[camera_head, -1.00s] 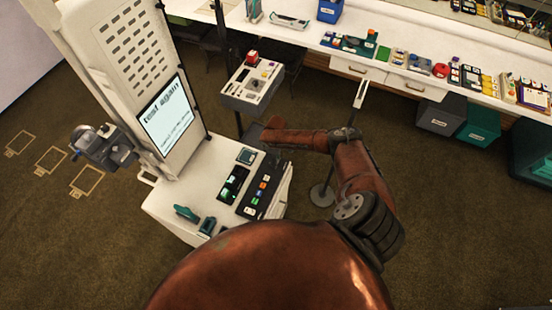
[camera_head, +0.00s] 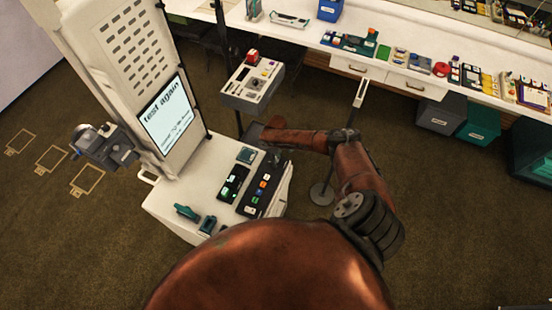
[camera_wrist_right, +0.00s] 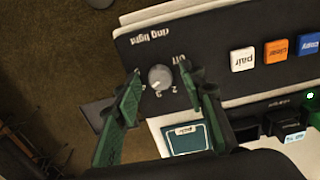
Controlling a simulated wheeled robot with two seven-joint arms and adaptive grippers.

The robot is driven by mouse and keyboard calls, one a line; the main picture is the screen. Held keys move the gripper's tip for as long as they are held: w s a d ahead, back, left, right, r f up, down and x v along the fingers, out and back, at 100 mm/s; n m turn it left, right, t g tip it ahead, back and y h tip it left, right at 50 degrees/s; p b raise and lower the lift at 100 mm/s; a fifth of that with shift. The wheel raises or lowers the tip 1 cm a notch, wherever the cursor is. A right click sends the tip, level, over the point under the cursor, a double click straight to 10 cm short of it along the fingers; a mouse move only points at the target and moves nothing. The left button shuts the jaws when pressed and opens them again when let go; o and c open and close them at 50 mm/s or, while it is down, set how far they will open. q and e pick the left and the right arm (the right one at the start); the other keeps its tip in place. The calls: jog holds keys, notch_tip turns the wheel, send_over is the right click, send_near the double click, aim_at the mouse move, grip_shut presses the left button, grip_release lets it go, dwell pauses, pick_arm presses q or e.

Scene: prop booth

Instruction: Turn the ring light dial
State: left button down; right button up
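The ring light dial (camera_wrist_right: 160,78) is a small round grey knob on a black panel (camera_wrist_right: 215,45) in the right wrist view. "Ring light", "off" and numbers are printed around it. My right gripper (camera_wrist_right: 160,71) is open, with one green finger on each side of the dial; I cannot tell whether they touch it. In the head view the black panel (camera_head: 257,194) lies on the white booth's shelf, and my right gripper (camera_head: 274,153) is over its far end, hiding the dial. My left gripper is not in view.
White, orange and blue buttons (camera_wrist_right: 275,52) sit beside the dial. A teal-edged pad (camera_wrist_right: 187,139) lies near the fingers. The booth screen (camera_head: 166,113) stands behind the shelf. A grey control box (camera_head: 252,86) on a stand is just beyond my right arm.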

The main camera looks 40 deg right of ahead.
jog(key=shift+r, duration=0.1)
notch_tip(320, 180, up, 12)
dwell(0.6)
dwell(0.4)
